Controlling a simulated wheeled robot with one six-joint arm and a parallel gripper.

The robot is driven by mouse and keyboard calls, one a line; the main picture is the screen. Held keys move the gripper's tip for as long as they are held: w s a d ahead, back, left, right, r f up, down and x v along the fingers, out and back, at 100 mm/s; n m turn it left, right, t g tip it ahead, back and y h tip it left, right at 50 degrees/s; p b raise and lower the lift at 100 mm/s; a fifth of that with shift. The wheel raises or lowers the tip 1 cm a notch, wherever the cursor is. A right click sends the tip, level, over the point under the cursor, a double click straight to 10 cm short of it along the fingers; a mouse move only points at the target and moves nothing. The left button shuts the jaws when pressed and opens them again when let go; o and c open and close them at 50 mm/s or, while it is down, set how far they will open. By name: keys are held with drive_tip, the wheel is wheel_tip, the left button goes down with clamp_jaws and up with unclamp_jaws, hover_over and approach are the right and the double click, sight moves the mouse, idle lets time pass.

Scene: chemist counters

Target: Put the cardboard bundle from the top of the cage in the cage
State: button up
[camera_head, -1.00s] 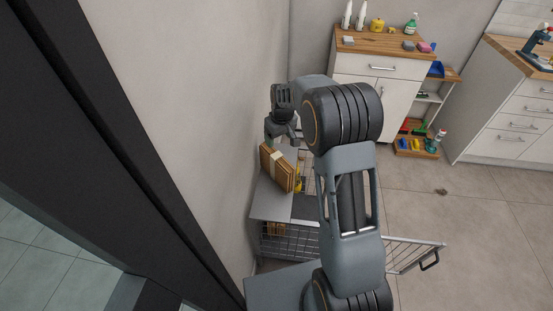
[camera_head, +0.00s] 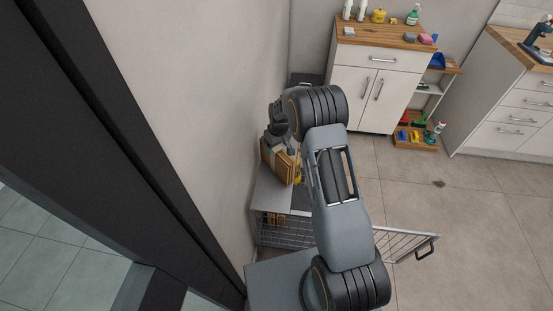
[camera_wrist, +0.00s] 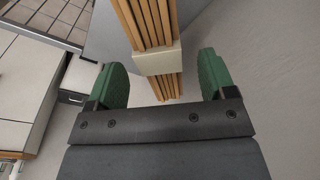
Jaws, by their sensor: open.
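The cardboard bundle (camera_head: 277,160), brown sheets held by a pale band, stands on edge on the grey top (camera_head: 269,194) of the wire cage (camera_head: 285,235), near the wall. In the wrist view the bundle (camera_wrist: 158,61) extends down between the two green fingertips of my gripper (camera_wrist: 163,78), with visible gaps on both sides. My gripper is open and empty. In the head view my gripper (camera_head: 277,137) is just above and at the bundle's upper edge, partly hidden by my arm. The cage's barred door (camera_head: 405,243) is swung open to the right.
A yellow item (camera_head: 298,174) is close beside the bundle, partly hidden by my arm. A white cabinet (camera_head: 368,88) with bottles and sponges stands behind. A low wooden tray (camera_head: 415,143) with coloured items is beside it.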

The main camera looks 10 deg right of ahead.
drive_tip(key=shift+w+f+p, duration=0.1)
drive_tip(key=shift+f+p, duration=0.2)
drive_tip(key=shift+f, duration=1.8)
drive_tip(key=shift+c, duration=0.3)
drive_tip(key=c, duration=1.1)
drive_tip(key=shift+c, duration=0.5)
drive_tip(key=shift+r, duration=0.15)
